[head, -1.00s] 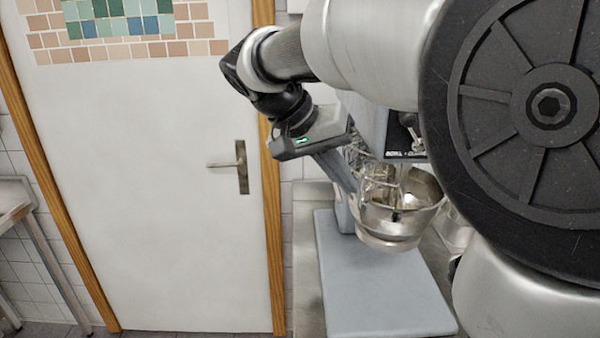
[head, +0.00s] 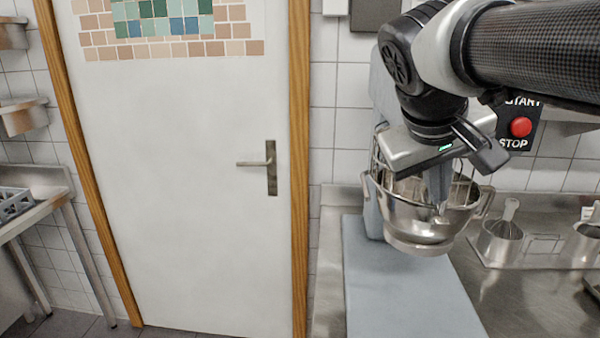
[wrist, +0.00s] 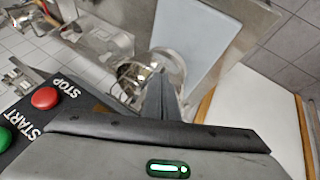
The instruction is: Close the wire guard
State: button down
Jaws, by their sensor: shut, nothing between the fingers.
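The mixer's wire guard (head: 379,158) shows as thin upright wires at the left of the steel bowl (head: 415,222), above its rim. More thin metal shows inside the bowl, but my gripper hides much of it, so I cannot tell how far round the guard reaches. My gripper (head: 439,200) is shut and empty, its fingers pointing down in front of the bowl's opening; contact is unclear. In the wrist view my gripper (wrist: 168,82) points toward the bowl (wrist: 128,80), with the wires (wrist: 172,64) beside and behind the fingertips.
The grey mixer base (head: 405,290) extends forward on the steel counter (head: 520,300). Steel containers (head: 500,240) stand at right. A white door (head: 180,200) is at left.

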jog(key=w+d+n+y, duration=0.1)
jog(key=d+n, duration=0.2)
jog(key=d, duration=0.7)
jog(key=w+d+n+t+y+p, duration=0.1)
jog(key=d+n+y, duration=0.1)
jog(key=d, duration=0.7)
jog(key=shift+w+d+n+t+y, duration=0.3)
jog(key=shift+d+n, duration=0.1)
jog(key=shift+n, duration=0.3)
jog(key=shift+s, duration=0.1)
